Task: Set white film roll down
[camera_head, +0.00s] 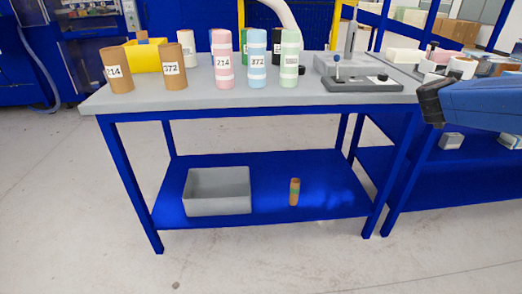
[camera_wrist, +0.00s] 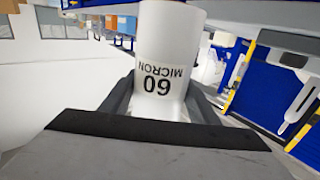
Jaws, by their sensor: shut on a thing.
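The white film roll (camera_wrist: 170,35) fills the upper middle of the wrist view. It carries the black print "60 MICRON", which appears upside down there. My gripper (camera_wrist: 158,98) is shut on the roll, with one dark finger on each side of it. I cannot make out the held roll or the gripper's fingers for sure in the head view. Only a blue part of my arm shows there, at the right edge, in front of the second table.
A grey-topped table (camera_head: 150,97) bears brown rolls (camera_head: 174,68), pink (camera_head: 222,65), light blue (camera_head: 256,65) and green (camera_head: 289,65) rolls, a yellow bin (camera_head: 150,58) and a grey device (camera_head: 362,85). Its front edge is mostly clear. A grey bin (camera_head: 217,198) and small brown roll (camera_head: 294,186) occupy the lower shelf.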

